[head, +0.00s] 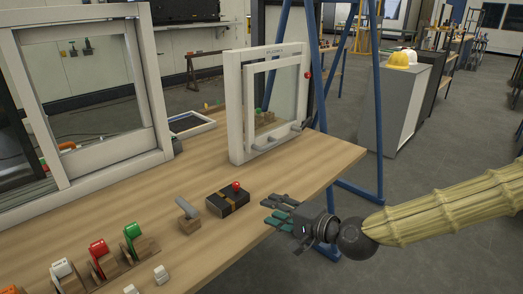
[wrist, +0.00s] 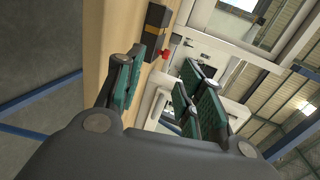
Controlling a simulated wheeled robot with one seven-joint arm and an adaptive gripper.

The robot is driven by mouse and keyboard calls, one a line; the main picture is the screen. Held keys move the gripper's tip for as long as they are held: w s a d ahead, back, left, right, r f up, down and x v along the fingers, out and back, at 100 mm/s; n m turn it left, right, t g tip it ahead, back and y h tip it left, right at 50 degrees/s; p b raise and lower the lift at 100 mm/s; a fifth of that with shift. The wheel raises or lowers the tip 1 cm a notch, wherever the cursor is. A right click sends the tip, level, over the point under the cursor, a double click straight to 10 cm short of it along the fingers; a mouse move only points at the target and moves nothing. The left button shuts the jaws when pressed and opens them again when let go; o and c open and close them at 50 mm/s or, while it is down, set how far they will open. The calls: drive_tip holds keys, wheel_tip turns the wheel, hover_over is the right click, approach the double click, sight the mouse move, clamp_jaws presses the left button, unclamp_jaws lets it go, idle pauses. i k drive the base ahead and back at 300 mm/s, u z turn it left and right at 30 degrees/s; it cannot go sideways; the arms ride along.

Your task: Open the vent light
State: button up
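The vent light appears to be the small white-framed window (head: 240,115) standing near the table's far right end. Its inner sash (head: 250,95) looks closed or nearly so. A grey handle (head: 264,142) sits along its lower rail, and a red knob (head: 308,75) is on its right side. My gripper (head: 273,211) is over the table's right front edge, nearer than the window and well apart from it. Its teal-padded fingers are spread with nothing between them, as the wrist view (wrist: 160,85) also shows. White frame parts show beyond the fingers there; which window they belong to is unclear.
A black box with a red button (head: 228,199) and a grey lever (head: 186,209) lie left of my gripper. A large white window (head: 75,170) stands at left. Coloured switches (head: 135,236) line the front. Blue stand legs (head: 375,100) rise behind the table. Wood between box and window is clear.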

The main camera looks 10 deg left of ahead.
sight(259, 143)
drive_tip(key=i, duration=0.9)
drive_tip(key=z, duration=0.05)
